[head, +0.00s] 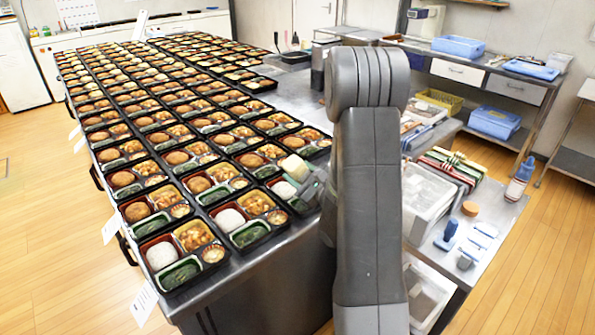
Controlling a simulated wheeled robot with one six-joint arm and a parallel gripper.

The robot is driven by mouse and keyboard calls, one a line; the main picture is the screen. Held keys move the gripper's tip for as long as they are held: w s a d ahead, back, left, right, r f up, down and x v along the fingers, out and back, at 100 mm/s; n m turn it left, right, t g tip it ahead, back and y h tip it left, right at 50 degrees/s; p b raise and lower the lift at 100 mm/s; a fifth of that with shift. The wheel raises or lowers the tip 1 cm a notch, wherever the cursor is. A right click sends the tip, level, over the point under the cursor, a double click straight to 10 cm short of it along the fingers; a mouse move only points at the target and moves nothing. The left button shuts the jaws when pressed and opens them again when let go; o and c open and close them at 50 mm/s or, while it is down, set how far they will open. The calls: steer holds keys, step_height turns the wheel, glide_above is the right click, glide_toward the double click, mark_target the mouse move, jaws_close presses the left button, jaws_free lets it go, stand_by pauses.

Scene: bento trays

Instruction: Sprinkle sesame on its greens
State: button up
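Black bento trays fill the long steel table in rows. The nearest tray (144,243) holds white rice, a stew, a small cup and dark greens (180,273) in its front compartment. The tray to its right has greens (249,234) too. My gripper (310,184) is low over the right end of the front row, partly hidden by my arm. A cream-coloured block-like thing (295,167) is at its tip, above a tray with rice (283,189). I cannot tell whether the fingers are closed on it. Sesame is too small to make out.
My arm blocks the middle right. A side table at right holds a clear bin (427,195), red and green stacked items (452,168), a blue-handled tool (447,235) and a spray bottle (520,179). Blue bins (495,121) stand on the back shelf. Wooden floor is free at left.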

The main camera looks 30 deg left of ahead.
steer(key=shift+f, duration=0.85)
steer(key=shift+r, duration=0.15)
steer(key=shift+r, duration=0.15)
step_height(320, 180, up, 3)
steer(key=p, duration=0.2)
steer(key=shift+r+p, duration=0.2)
steer(key=shift+p, duration=0.2)
steer(key=shift+f, duration=0.1)
steer(key=shift+f, duration=0.1)
step_height(320, 180, down, 4)
steer(key=b, duration=0.3)
steer(key=shift+r, duration=0.2)
steer(key=shift+r+p, duration=1.45)
steer(key=shift+r, duration=0.45)
steer(key=shift+r, duration=0.1)
